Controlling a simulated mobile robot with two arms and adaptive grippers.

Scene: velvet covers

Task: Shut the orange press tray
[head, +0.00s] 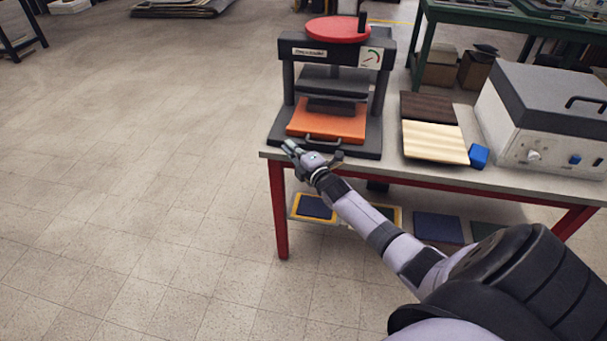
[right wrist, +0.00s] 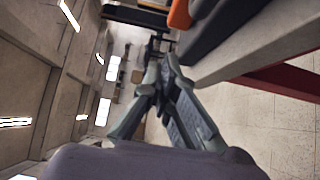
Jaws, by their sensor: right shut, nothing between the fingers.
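The orange press tray (head: 327,122) sits low in the black press (head: 288,92), with a dark block (head: 331,106) on it. The tray's front edge and its dark handle (head: 323,139) face the near side of the table. I cannot tell how far the tray sticks out. My right gripper (head: 287,146) is shut and empty at the press base's front left corner, left of the handle. I cannot tell if it touches the base. In the right wrist view the shut fingers (right wrist: 167,62) show, with a bit of orange (right wrist: 179,14) above. My left gripper is not in view.
The press has a red wheel (head: 338,29) on top. A pale wooden board (head: 435,142), a dark board (head: 428,107), a blue cube (head: 478,155) and a grey-lidded machine (head: 545,115) stand on the table (head: 390,169) to the right. The floor at left is clear.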

